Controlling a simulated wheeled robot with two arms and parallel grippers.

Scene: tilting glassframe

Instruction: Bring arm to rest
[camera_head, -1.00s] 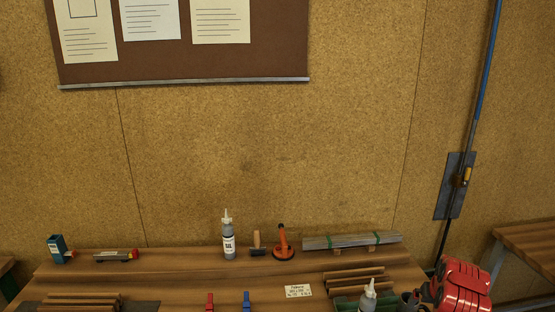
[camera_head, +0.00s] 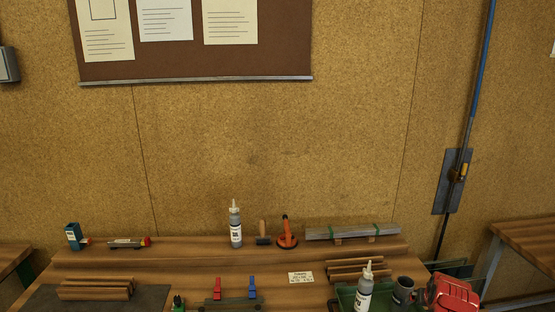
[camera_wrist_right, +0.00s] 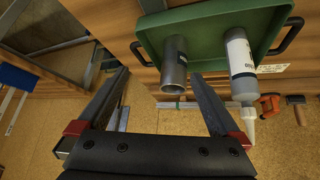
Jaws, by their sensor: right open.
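My right gripper (camera_wrist_right: 160,82) is open in the right wrist view, with its two dark fingers spread apart and nothing held between them. Beyond the fingers in that view are a grey cup (camera_wrist_right: 174,65) and a white-labelled bottle (camera_wrist_right: 240,65) at a green tray (camera_wrist_right: 205,30). In the head view a red part, apparently of my right arm (camera_head: 454,294), shows at the lower right; the fingers cannot be made out there. My left gripper is in neither view.
The wooden bench (camera_head: 185,258) holds a bottle (camera_head: 235,225), an orange-handled tool (camera_head: 287,232), bundled strips (camera_head: 352,232), wood strips (camera_head: 95,287), and red (camera_head: 217,288) and blue (camera_head: 252,287) clamps. The grey cup (camera_head: 403,290) stands close to my right arm.

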